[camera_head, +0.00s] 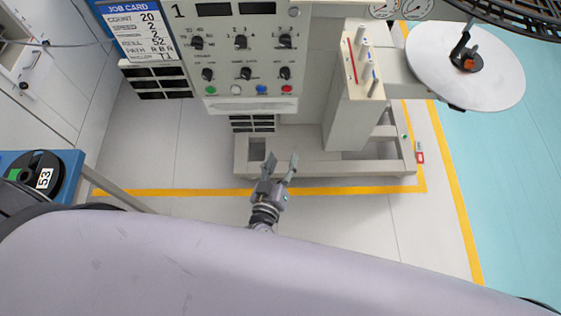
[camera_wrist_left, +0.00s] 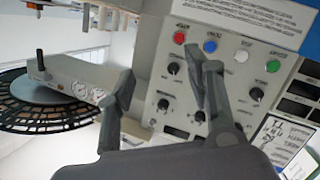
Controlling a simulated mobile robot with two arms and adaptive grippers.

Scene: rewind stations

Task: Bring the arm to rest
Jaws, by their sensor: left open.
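My left gripper (camera_head: 281,167) is in the lower middle of the head view, in front of the machine's base. Its two fingers are apart and nothing is between them. In the left wrist view my left gripper (camera_wrist_left: 165,85) also shows open and empty, with the control panel (camera_wrist_left: 222,85) behind the fingers. I cannot judge the exact gap to the panel, but no contact shows. My right gripper is in neither view.
The control panel (camera_head: 243,55) has knobs and coloured buttons. A job card (camera_head: 139,30) hangs to its left. A white disc (camera_head: 500,75) is at the upper right. A reel labelled 53 (camera_head: 33,172) sits at the left on a blue surface. Floor (camera_head: 330,212) with yellow lines lies around the base.

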